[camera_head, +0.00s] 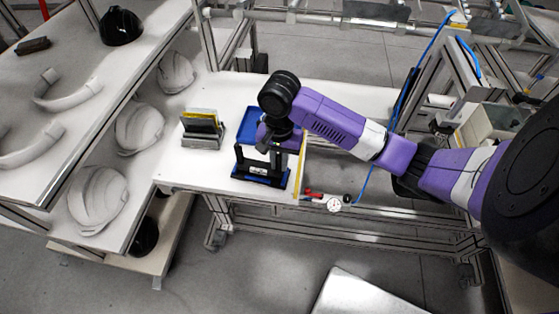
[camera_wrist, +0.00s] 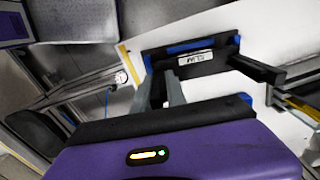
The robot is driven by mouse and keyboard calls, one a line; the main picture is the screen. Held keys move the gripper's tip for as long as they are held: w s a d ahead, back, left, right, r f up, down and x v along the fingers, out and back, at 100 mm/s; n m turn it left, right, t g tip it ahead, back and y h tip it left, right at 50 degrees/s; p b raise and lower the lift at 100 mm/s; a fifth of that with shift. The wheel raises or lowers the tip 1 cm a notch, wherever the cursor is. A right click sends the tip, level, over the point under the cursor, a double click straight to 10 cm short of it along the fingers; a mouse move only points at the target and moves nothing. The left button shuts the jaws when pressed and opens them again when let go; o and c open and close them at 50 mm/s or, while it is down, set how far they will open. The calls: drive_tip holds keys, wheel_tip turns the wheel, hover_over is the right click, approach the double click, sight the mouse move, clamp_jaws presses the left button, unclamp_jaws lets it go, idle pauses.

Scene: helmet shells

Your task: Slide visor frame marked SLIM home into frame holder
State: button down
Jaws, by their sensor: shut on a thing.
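A black stand with blue edges, which looks like the frame holder (camera_head: 245,172), stands near the front edge of the white table with dark uprights at its sides. In the wrist view the black plate with blue edges (camera_wrist: 152,60) carries a white label reading SLIM (camera_wrist: 196,57), seen upside down. I cannot tell whether that label is on the visor frame or on the holder. My gripper (camera_head: 270,147) is low over the stand, pointing down. In the wrist view its grey fingers (camera_wrist: 160,80) are close together at the plate's near edge, shut on a part mostly hidden there.
A grey rack (camera_head: 203,141) with yellow and dark upright plates is left of the stand. A blue tray (camera_head: 228,124) lies behind it. A dial gauge (camera_head: 334,204) and a red item (camera_head: 313,193) are by the table's front edge.

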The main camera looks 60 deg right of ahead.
sight(280, 154)
drive_tip(key=shift+f+b, duration=0.75)
drive_tip(key=shift+f, duration=0.45)
drive_tip(key=c, duration=1.3)
unclamp_jaws()
wheel_tip(280, 154, up, 8)
drive_tip(key=shift+f+p, duration=0.1)
drive_tip(key=shift+p, duration=0.4)
drive_tip(key=shift+s, duration=0.1)
